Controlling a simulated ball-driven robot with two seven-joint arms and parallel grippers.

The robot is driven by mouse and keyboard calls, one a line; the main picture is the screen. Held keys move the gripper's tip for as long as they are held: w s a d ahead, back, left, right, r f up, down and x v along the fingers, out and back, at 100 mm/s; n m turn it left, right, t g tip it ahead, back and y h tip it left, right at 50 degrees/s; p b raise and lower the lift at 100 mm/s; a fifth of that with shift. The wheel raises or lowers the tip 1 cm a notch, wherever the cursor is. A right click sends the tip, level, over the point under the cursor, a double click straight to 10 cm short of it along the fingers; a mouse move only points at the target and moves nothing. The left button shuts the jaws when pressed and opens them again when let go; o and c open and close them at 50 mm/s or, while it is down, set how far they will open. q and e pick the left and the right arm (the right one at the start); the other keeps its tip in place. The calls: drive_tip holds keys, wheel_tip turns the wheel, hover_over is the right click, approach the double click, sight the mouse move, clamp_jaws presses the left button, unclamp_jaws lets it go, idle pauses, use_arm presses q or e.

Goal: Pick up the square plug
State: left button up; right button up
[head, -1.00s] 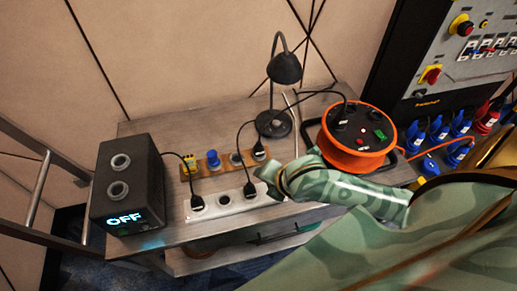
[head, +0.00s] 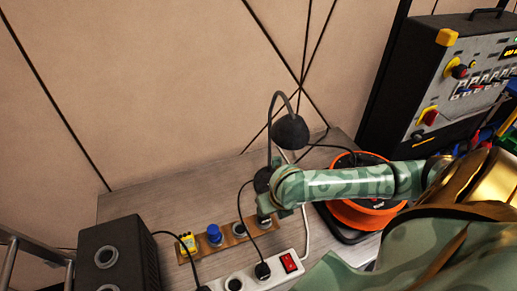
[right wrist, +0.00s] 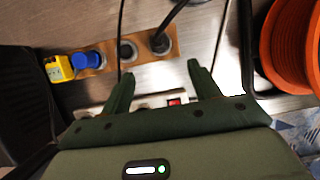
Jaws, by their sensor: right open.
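A small yellow, square-shaped plug (head: 188,243) sits at the left end of a wooden socket strip (head: 221,245) on the grey table. It also shows at the upper left of the right wrist view (right wrist: 58,68). A round blue plug (head: 214,235) stands beside it on the same strip. My right gripper (right wrist: 160,69) is open, with nothing between its fingers. In the right wrist view it lies to the right of the yellow plug, over the area of the two strips. In the head view its fingers are mostly hidden by my wrist. My left gripper is not in view.
A white power strip (head: 248,284) with a red switch (head: 290,262) lies in front. A dark box (head: 118,258) stands left, a black lamp (head: 290,131) behind and an orange cable reel (head: 365,215) under my right arm. Black cables cross the strips. The table's back left is clear.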

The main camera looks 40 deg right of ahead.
drive_tip(key=b+x, duration=0.3)
drive_tip(key=x, duration=0.6)
drive_tip(key=shift+f, duration=0.15)
drive_tip(key=b+x, duration=0.2)
drive_tip(key=x, duration=0.3)
drive_tip(key=shift+w+a+b, duration=0.15)
drive_tip(key=shift+b, duration=0.2)
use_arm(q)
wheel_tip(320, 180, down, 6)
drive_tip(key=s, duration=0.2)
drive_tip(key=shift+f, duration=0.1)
use_arm(e)
drive_tip(key=c, duration=1.2)
